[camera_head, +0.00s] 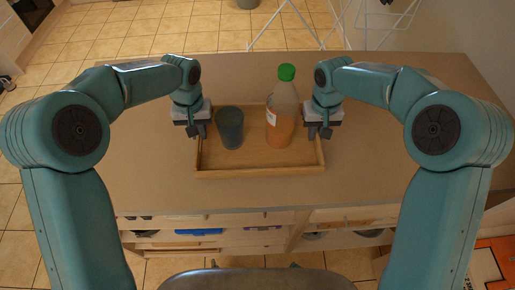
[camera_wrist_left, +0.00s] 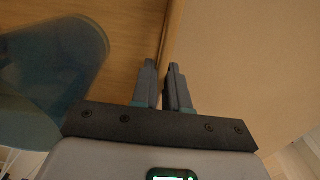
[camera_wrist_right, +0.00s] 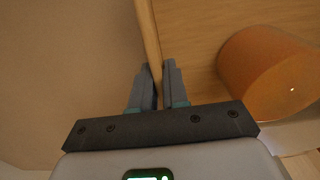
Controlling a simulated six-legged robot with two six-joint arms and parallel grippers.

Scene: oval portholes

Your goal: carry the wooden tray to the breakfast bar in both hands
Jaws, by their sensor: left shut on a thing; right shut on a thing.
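The wooden tray (camera_head: 258,172) rests on a brown counter top in the head view. A dark grey-blue cup (camera_head: 230,128) stands upright in its left part. A bottle with a green cap and orange contents (camera_head: 281,118) stands upright in its right part. My left gripper (camera_head: 199,133) is shut on the tray's left wall, which also shows between the fingers in the left wrist view (camera_wrist_left: 172,30). My right gripper (camera_head: 322,133) is shut on the tray's right wall, seen in the right wrist view (camera_wrist_right: 149,35).
The counter top (camera_head: 150,180) is bare around the tray. Open shelves with several items (camera_head: 190,232) are below its near edge. A white drying rack (camera_head: 375,25) stands behind it on the tiled floor (camera_head: 120,30). An orange object (camera_head: 497,258) is at lower right.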

